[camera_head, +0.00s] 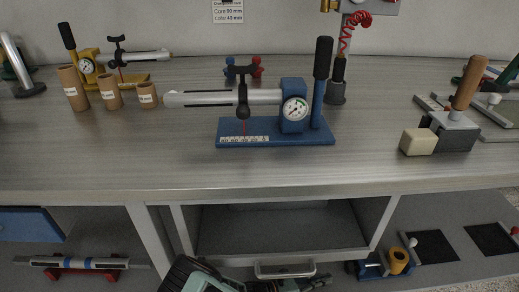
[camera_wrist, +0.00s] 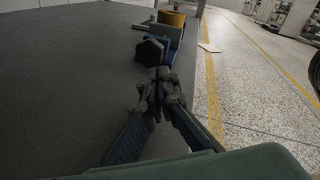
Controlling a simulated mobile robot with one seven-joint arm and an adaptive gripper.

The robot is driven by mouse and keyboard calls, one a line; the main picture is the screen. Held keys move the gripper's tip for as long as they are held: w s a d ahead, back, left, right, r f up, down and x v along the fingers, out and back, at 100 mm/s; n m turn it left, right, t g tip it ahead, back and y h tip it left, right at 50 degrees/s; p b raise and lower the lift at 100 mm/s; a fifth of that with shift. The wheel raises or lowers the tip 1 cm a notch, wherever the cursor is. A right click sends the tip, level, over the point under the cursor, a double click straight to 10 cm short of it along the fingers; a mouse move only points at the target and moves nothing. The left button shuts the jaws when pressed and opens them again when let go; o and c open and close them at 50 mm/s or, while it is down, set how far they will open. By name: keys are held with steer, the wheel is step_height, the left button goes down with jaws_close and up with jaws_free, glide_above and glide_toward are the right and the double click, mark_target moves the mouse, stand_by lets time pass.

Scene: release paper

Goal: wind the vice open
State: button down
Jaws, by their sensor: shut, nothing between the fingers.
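I take the low blue fixture (camera_head: 372,270) on the lower shelf at the right to be the vice, but its jaws are too small to make out. A short orange-yellow cylinder (camera_head: 398,260) with a dark hole is at it. In the wrist view, the cylinder (camera_wrist: 172,18) is at the top, beyond grey and blue parts. A dark faceted knob (camera_wrist: 150,50) faces me there. My gripper (camera_wrist: 160,76) is shut and empty, just short of the knob in that view; contact cannot be told. In the head view, my gripper (camera_head: 318,282) is at the bottom edge, left of the fixture.
The bench top (camera_head: 150,165) above carries a blue gauge press (camera_head: 293,110), cardboard tubes (camera_head: 112,93) and a wooden-handled block (camera_head: 450,130). A metal bar handle (camera_head: 285,270) is close to my arm. Right of the fixture are black mats (camera_head: 432,247). The wrist view shows open floor (camera_wrist: 250,90) at right.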

mark_target(349, 267)
steer(key=shift+f+n, duration=0.1)
steer(key=shift+n, duration=0.4)
steer(key=shift+d, duration=0.15)
steer(key=shift+w+d, duration=0.1)
steer(key=shift+d, duration=3.25)
steer(key=shift+w, duration=0.2)
